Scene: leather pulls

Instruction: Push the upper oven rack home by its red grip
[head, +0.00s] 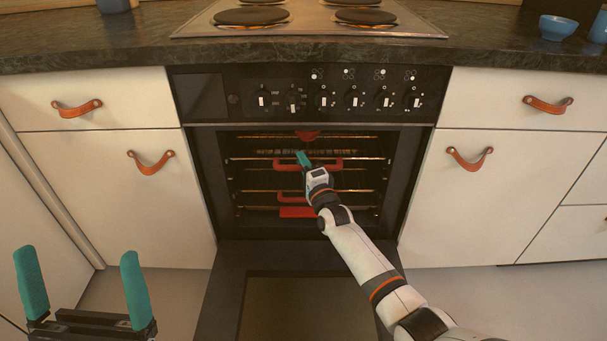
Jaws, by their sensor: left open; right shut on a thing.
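The oven (410,190) stands open in the middle of the head view. Its upper rack (262,160) has a red grip (335,164) running across its front. My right gripper (303,159) reaches into the oven opening with its teal fingers shut on this grip, hiding the grip's middle. The rack's depth inside the oven is hard to judge. Another red grip (290,196) shows lower down, partly behind my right arm. My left gripper (76,256) is open and empty at the lower left, well away from the oven.
The oven door (228,290) hangs folded down below the opening, under my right arm. A red piece (297,212) shows near the oven bottom. White drawers with leather pulls (150,163) flank the oven. A hob (310,18) and blue bowl (558,27) are on the dark counter.

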